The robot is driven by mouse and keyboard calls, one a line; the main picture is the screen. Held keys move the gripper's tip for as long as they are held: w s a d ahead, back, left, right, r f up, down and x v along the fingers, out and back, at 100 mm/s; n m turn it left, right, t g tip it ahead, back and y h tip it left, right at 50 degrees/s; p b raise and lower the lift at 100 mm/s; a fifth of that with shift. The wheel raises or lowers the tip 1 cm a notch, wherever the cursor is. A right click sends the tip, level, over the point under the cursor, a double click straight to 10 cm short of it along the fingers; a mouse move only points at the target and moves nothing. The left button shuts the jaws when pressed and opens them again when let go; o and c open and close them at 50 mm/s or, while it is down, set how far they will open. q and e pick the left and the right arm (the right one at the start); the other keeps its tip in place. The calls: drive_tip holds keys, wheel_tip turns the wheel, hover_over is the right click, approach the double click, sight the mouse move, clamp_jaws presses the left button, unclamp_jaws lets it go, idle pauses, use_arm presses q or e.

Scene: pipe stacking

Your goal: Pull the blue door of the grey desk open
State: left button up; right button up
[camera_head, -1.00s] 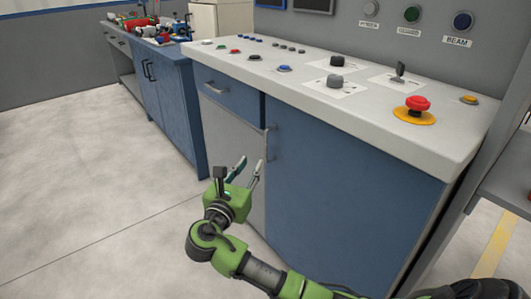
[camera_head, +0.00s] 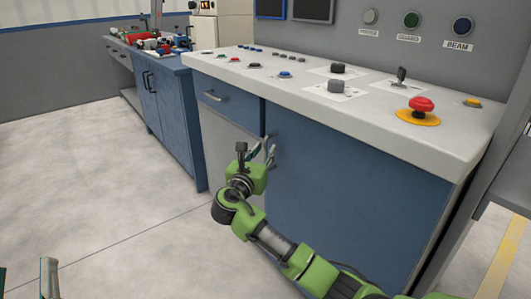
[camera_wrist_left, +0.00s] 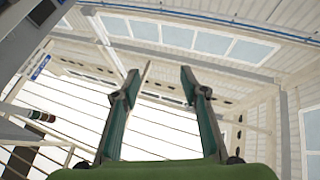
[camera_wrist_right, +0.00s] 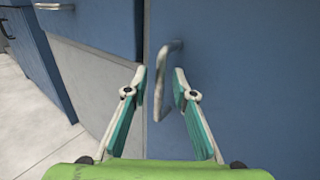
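The grey desk (camera_head: 440,160) has a blue door (camera_head: 345,205) on its front, which looks closed. The door's grey bar handle (camera_wrist_right: 165,82) is near its upper left edge. In the right wrist view the handle stands between the two fingers of my right gripper (camera_wrist_right: 159,80). That gripper is open, and I see no firm grip on the handle. In the head view my right gripper (camera_head: 263,150) is at the handle and partly covers it. My left gripper (camera_wrist_left: 158,78) is open and empty, with only fingertips showing at the head view's lower left.
A blue drawer (camera_head: 228,100) is left of the door, above a grey panel. Buttons and a red emergency knob (camera_head: 421,104) are on the desk top. A blue cabinet (camera_head: 170,105) stands further left. The floor in front is clear.

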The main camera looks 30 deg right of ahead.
use_arm(q)
drive_tip(key=shift+s+r+t, duration=0.7)
drive_tip(key=shift+s+r, duration=0.05)
drive_tip(key=shift+r, duration=0.25)
use_arm(e)
drive_tip(key=shift+w+d, duration=0.4)
drive_tip(key=shift+d, duration=0.2)
clamp_jaws()
